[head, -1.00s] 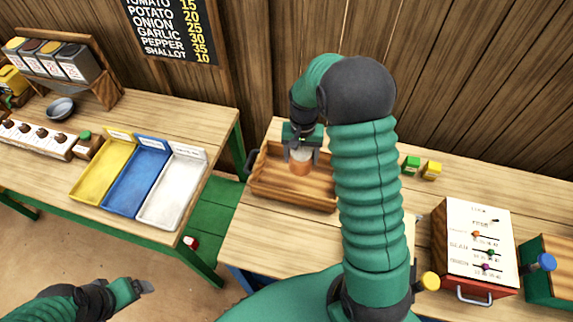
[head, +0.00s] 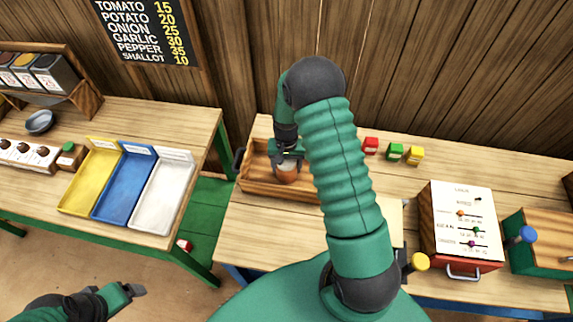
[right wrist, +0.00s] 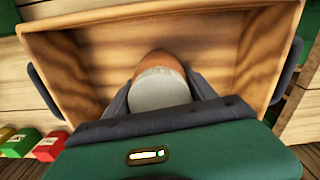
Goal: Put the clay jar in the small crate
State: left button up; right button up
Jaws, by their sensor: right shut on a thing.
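The small crate (head: 262,186) is a wooden box with dark side handles on the right-hand table. It also shows in the right wrist view (right wrist: 85,75), where its walls surround the jar. The clay jar (head: 287,173) is orange-brown with a pale grey top (right wrist: 160,90). My right gripper (head: 286,163) is shut on the jar, pointing down, with the jar inside the crate's outline. I cannot tell whether the jar touches the crate floor. My left gripper (head: 136,291) is empty at the lower left, far from the crate; its finger gap is unclear.
Red (head: 371,145), green (head: 396,152) and yellow (head: 416,155) small boxes stand right of the crate. A panel box with sliders (head: 460,225) stands further right. Yellow, blue and white trays (head: 125,185) lie on the left table. A gap separates the tables.

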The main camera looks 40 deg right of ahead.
jog(key=o, duration=1.4)
jog(key=shift+a+f, duration=0.1)
jog(key=o, duration=0.5)
jog(key=shift+w, duration=0.1)
jog(key=shift+c, duration=0.2)
